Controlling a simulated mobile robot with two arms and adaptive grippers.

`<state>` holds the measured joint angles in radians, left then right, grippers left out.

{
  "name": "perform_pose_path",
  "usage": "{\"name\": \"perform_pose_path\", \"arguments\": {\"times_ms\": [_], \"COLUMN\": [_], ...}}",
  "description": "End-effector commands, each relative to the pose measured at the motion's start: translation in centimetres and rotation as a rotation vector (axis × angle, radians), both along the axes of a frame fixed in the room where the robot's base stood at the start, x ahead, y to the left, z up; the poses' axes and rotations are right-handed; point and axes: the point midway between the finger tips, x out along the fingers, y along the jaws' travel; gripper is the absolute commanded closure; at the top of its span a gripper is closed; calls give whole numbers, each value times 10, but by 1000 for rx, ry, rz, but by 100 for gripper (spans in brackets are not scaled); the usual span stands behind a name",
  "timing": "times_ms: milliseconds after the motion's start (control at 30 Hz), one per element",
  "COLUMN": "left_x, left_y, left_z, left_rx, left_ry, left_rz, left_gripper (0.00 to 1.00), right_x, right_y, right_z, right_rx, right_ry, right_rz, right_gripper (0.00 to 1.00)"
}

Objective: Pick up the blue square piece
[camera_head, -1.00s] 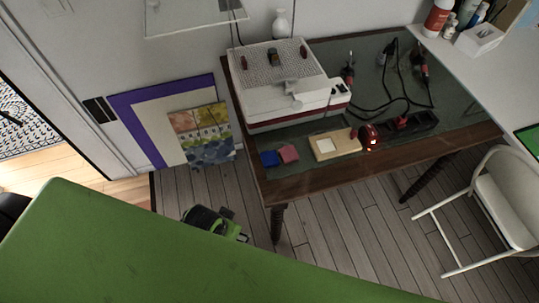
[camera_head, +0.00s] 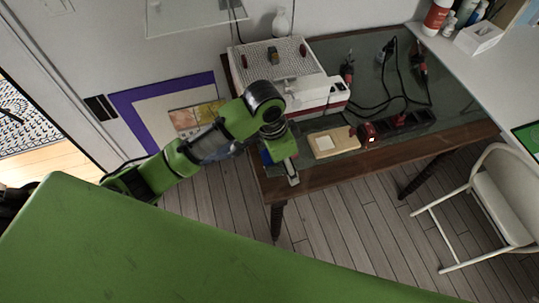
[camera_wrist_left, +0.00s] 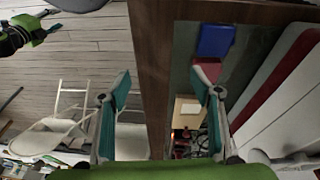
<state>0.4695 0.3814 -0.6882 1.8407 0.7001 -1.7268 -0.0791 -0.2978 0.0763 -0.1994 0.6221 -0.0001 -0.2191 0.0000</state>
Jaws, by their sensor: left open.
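The blue square piece (camera_wrist_left: 215,41) lies flat on the dark table top near its wooden edge, at the upper right in the left wrist view. My left gripper (camera_wrist_left: 163,88) is open and empty, its teal-padded fingers spread across the table edge, apart from the blue piece. In the head view my left gripper (camera_head: 292,172) hangs over the table's front-left corner, and my arm mostly hides the blue piece there. A black and green part, probably my right arm's end, shows at the wrist view's upper left; its jaws are unclear.
A pinkish-red piece (camera_wrist_left: 207,70) lies close to the blue one. A beige block (camera_head: 333,143), a red device (camera_head: 367,134) and black cables share the table. A white and red machine (camera_head: 312,94) stands behind. A white chair (camera_head: 496,203) is at right.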

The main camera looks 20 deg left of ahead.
Motion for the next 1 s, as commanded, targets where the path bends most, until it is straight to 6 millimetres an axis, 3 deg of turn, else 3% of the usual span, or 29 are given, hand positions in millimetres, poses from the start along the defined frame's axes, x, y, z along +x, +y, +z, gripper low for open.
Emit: {"name": "perform_pose_path", "arguments": {"times_ms": [33, 200, 467, 567, 800, 1000], "left_x": [15, 41, 58, 59, 58, 59], "left_y": [10, 38, 65, 67, 67, 66], "left_z": [13, 46, 75, 68, 22, -4], "left_rx": [37, 134, 203, 208, 208, 206], "left_ry": [0, 39, 76, 82, 84, 80], "left_rz": [-24, -80, -94, -94, -94, -95], "left_gripper": [42, 42, 42, 42, 42, 42], "right_x": [-1, -2, -4, -4, -5, -4], "right_y": [1, 1, 0, -1, -5, -5], "right_z": [1, 1, 2, 3, 7, 8], "right_rx": [1, 1, -1, -2, -6, -7], "right_ry": [1, 3, 7, 7, 7, 7], "right_rz": [-1, -1, 0, 1, 3, 2], "right_gripper": [60, 60, 60, 60, 60, 60]}}
